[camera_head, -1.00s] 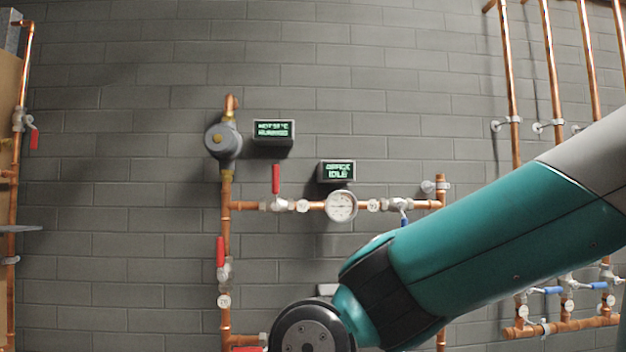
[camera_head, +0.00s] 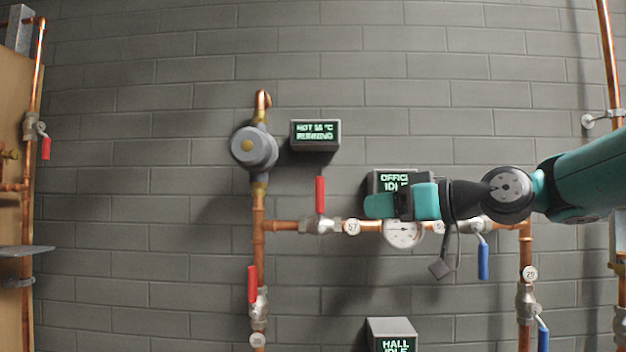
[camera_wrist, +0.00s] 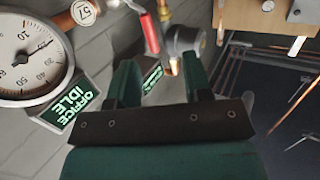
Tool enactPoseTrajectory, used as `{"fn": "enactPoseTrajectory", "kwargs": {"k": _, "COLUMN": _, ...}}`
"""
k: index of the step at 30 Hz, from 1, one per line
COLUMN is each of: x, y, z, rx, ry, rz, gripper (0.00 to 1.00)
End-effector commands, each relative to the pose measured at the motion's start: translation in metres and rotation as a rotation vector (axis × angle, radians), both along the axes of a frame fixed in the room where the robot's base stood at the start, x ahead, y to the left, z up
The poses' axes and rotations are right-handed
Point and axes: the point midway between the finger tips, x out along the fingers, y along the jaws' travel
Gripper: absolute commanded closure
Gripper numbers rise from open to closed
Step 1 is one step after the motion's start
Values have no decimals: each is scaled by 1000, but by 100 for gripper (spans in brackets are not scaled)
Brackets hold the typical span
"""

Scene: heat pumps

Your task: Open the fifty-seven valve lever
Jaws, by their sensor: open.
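The fifty-seven valve has a red lever (camera_head: 320,195) standing straight up, across its horizontal copper pipe. A round tag marked 57 (camera_head: 352,227) sits just right of the valve body (camera_head: 323,226). My gripper (camera_head: 379,206) points left, to the right of the lever and apart from it, in front of the OFFICE display and above the gauge. In the wrist view my gripper (camera_wrist: 158,72) has its two green fingers spread with nothing between them. The red lever (camera_wrist: 149,30) shows beyond the fingertips, and the 57 tag (camera_wrist: 84,12) is at upper left.
A round gauge (camera_head: 403,234) and the OFFICE IDLE display (camera_head: 385,178) are close to my gripper. A pump (camera_head: 254,148) and the HOT display (camera_head: 316,134) are at upper left. Another red lever (camera_head: 252,285) is below left; a blue lever (camera_head: 483,262) hangs at right.

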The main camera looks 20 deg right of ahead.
Motion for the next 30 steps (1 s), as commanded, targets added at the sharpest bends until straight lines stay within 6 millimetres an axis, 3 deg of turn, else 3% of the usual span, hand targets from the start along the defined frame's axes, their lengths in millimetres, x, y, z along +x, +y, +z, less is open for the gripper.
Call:
{"fn": "enactPoseTrajectory", "kwargs": {"k": 1, "x": 3, "y": -14, "z": 15, "rx": 11, "ry": -47, "rz": -17, "gripper": 55}}
{"fn": "enactPoseTrajectory", "kwargs": {"k": 3, "x": 5, "y": -22, "z": 26, "rx": 21, "ry": -88, "rz": -24, "gripper": 55}}
{"fn": "enactPoseTrajectory", "kwargs": {"k": 6, "x": 12, "y": -19, "z": 31, "rx": 26, "ry": -106, "rz": -23, "gripper": 55}}
{"fn": "enactPoseTrajectory", "kwargs": {"k": 11, "x": 33, "y": 1, "z": 33, "rx": 26, "ry": -102, "rz": -18, "gripper": 55}}
{"fn": "enactPoseTrajectory", "kwargs": {"k": 21, "x": 95, "y": 51, "z": 33, "rx": 25, "ry": -99, "rz": -18, "gripper": 55}}
{"fn": "enactPoseTrajectory", "kwargs": {"k": 30, "x": 133, "y": 79, "z": 30, "rx": 24, "ry": -100, "rz": -23, "gripper": 55}}
